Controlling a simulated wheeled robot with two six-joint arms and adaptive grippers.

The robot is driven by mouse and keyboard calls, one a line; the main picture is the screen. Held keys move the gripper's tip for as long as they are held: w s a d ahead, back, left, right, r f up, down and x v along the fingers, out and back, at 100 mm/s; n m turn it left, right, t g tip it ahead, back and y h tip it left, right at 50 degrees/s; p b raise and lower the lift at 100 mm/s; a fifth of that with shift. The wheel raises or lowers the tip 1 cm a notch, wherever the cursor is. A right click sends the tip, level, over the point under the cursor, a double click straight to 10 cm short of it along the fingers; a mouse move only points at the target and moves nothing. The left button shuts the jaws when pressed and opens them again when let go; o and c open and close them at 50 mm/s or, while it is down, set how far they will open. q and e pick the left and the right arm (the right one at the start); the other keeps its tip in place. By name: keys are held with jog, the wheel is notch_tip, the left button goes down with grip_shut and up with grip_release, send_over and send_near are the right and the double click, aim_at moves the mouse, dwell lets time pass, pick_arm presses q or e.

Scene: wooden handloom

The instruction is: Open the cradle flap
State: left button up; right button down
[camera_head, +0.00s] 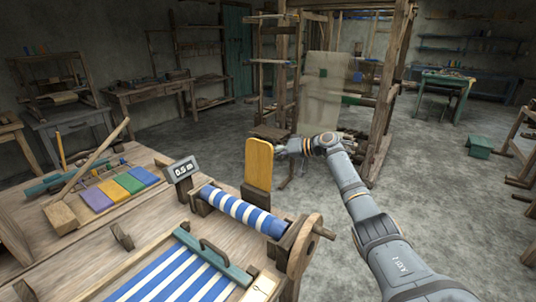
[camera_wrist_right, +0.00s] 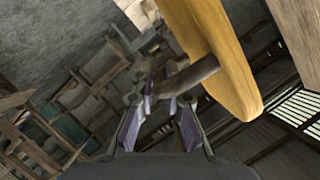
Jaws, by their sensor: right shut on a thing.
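The cradle flap appears to be the yellow wooden panel (camera_head: 259,164), standing upright behind the striped cloth roll (camera_head: 240,209) at the right end of the loom. In the right wrist view the yellow panel (camera_wrist_right: 215,50) fills the upper right, with a dark round handle (camera_wrist_right: 190,77) sticking out of it. My right gripper (camera_head: 283,149) is at the panel's right edge, and in the wrist view its fingers (camera_wrist_right: 160,103) are closed around the handle. The exact contact is partly hidden in the head view. My left gripper is not in view.
A wooden wheel (camera_head: 305,246) sits at the cloth roll's right end. A small display (camera_head: 181,169) stands left of the panel. A teal bar with a handle (camera_head: 213,254) crosses the striped cloth in front. A tall wooden frame (camera_head: 386,90) stands behind. Open floor lies right.

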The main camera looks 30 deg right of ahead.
jog(key=shift+f, duration=0.2)
dwell(0.3)
jog(key=c, duration=1.4)
grip_release()
jog(key=shift+r, duration=0.1)
jog(key=shift+o, duration=0.2)
jog(key=v, duration=1.2)
jog(key=shift+d, duration=0.15)
